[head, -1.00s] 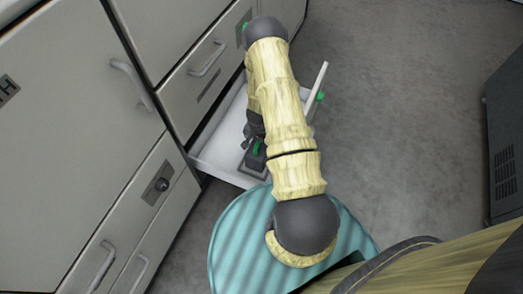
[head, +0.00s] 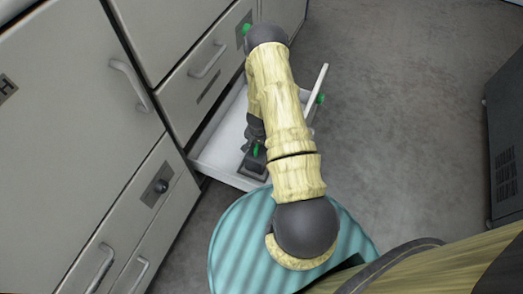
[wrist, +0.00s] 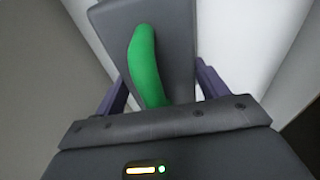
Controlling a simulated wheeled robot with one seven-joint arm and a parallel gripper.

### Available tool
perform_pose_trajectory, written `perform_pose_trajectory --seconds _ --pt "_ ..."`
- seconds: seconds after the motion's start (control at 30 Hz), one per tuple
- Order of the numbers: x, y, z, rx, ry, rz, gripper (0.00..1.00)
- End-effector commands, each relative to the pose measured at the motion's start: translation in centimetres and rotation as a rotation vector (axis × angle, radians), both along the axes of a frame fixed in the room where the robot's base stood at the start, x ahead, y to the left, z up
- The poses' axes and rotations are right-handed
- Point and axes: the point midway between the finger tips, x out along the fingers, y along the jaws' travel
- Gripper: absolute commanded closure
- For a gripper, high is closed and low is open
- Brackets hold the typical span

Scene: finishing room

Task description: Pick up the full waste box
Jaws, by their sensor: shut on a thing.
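The waste box appears as a dark grey box (wrist: 178,42) with a curved green strip (wrist: 146,62) on its top in the wrist view. Its contents do not show. In the head view a dark grey piece with green (head: 254,164) sits low in the open white drawer (head: 212,157), partly hidden by my arm. My gripper (wrist: 163,88) has its purple fingers on both sides of the box and is shut on it. The fingertips are hidden behind the box. I cannot tell whether the box is clear of the drawer floor.
Grey cabinets (head: 80,110) with handles stand along the left. The drawer front (head: 318,92), with a green part, stands out to the right of my arm. A dark vented unit (head: 505,150) stands at the far right. The grey floor (head: 400,130) between is clear.

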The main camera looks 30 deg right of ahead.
Motion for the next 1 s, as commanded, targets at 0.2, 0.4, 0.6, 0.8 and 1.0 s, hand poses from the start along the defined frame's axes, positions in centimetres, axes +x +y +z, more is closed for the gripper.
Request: perform_pose_trajectory --seconds 0.2,0.4,0.6,0.8,1.0 --pt "0.1 0.0 0.1 -0.001 -0.002 0.0 0.98" --pt "0.1 0.0 0.2 -0.001 -0.002 0.0 0.98" --pt "0.2 -0.1 1.7 -0.002 -0.004 0.0 0.98" --pt "0.2 0.0 5.1 -0.002 -0.004 0.002 0.98" --pt "0.2 0.0 8.5 -0.002 -0.004 0.001 0.98"
